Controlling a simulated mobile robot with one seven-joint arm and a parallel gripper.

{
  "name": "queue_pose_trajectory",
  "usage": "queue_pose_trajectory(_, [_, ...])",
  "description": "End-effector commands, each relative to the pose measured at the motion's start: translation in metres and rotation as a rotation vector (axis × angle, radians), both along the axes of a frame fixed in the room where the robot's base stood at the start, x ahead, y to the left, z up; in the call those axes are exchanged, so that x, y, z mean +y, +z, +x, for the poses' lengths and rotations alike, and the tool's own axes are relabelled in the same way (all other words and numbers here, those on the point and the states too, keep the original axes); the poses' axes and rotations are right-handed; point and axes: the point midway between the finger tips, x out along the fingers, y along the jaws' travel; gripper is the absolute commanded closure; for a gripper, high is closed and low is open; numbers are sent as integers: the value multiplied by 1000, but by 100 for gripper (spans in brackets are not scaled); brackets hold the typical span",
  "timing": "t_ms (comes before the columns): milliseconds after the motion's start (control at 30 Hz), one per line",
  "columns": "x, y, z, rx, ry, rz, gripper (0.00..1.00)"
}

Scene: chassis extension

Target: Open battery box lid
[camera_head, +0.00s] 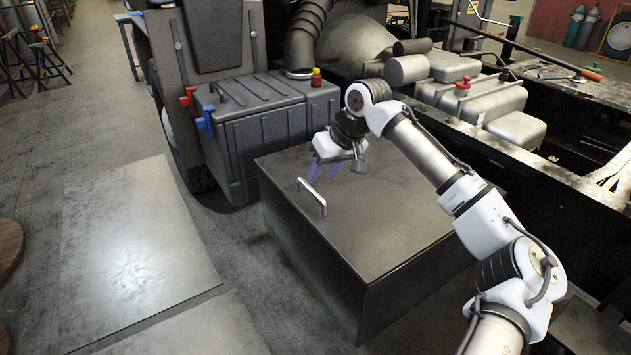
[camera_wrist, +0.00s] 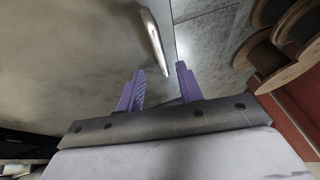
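The battery box (camera_head: 310,265) is a large dark grey box in the middle of the head view. Its flat lid (camera_head: 385,205) lies closed on top. A silver bar handle (camera_head: 312,197) stands on the lid near its left edge; in the wrist view the handle (camera_wrist: 153,40) shows as a bright bar. My gripper (camera_head: 319,174) hangs above the lid just behind the handle. In the wrist view its purple fingers (camera_wrist: 160,69) are apart, with the handle's near end appearing between or just beyond the tips. Contact with the handle cannot be told.
A ribbed dark box (camera_head: 265,140) with a handle and red and blue fittings stands behind the battery box. Chassis rails and tanks (camera_head: 500,100) lie to the right. A flat metal plate (camera_head: 130,240) lies on the floor at left. Wooden spools (camera_wrist: 285,45) show in the wrist view.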

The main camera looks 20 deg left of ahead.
Motion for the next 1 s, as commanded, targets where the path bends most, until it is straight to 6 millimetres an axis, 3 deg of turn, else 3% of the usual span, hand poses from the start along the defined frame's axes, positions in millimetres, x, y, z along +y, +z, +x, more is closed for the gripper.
queue_pose_trajectory(300, [19, -41, 4, 1, 0, 1, 64])
queue_pose_trajectory(667, [22, -48, 5, -1, 0, 1, 64])
queue_pose_trajectory(1000, [22, -48, 5, -1, 0, 1, 100])
